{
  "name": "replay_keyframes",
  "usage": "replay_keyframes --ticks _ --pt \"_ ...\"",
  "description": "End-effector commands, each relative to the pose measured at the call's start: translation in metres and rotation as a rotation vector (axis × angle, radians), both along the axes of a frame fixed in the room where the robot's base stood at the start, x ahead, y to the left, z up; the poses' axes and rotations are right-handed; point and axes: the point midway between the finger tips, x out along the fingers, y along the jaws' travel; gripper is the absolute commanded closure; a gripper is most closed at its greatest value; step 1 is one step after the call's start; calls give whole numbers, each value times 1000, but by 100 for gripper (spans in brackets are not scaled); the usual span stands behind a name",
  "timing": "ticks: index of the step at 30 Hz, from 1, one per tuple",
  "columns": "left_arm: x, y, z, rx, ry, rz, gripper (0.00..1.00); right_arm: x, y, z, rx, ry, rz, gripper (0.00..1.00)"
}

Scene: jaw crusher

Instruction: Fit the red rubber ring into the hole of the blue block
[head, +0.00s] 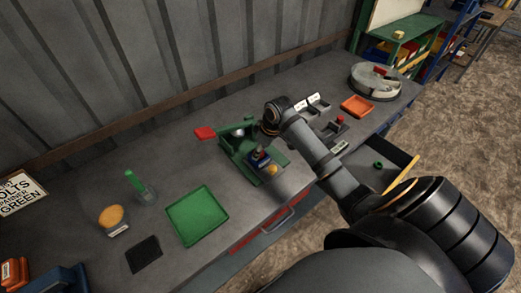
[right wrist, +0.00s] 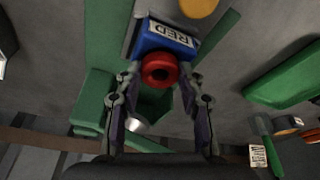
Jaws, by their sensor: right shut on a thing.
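The blue block (right wrist: 166,38) has a white label reading RED and stands at the green jaw crusher in the right wrist view. In the head view the small blue block (head: 259,163) shows at the crusher's front. My right gripper (right wrist: 160,77) is shut on the ring, a fingertip on either side. I cannot tell how far the ring sits in the hole, which is hidden behind it. My left gripper is in neither view.
The green crusher (head: 238,147) has a red-ended lever (head: 205,133) to its left. A yellow round piece (head: 272,170) is close by. A green tray (head: 197,215) and a black mat (head: 143,254) lie left. An orange tray (head: 357,106) is back right. An open drawer (head: 372,172) juts out front.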

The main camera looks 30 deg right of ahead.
Motion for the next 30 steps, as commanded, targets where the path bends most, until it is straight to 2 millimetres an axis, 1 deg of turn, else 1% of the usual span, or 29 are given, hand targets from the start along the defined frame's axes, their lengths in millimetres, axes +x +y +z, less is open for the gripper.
replay_keyframes --ticks 1,2,3,5,6,10,27,30 --pt "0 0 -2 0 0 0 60 -7 1 -14 8 30 -3 85" --pt "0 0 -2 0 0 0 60 -8 1 -15 7 31 -3 85" --pt "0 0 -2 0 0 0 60 -8 1 -16 7 31 -3 89" --pt "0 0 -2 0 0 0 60 -8 1 -16 8 31 -1 88" --pt "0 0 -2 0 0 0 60 -8 1 -16 9 32 -2 56" --pt "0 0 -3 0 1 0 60 -8 1 -16 8 33 -2 39" --pt "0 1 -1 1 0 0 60 -7 0 -14 3 28 -3 39" --pt "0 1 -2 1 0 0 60 -6 -1 -9 2 25 -4 39"
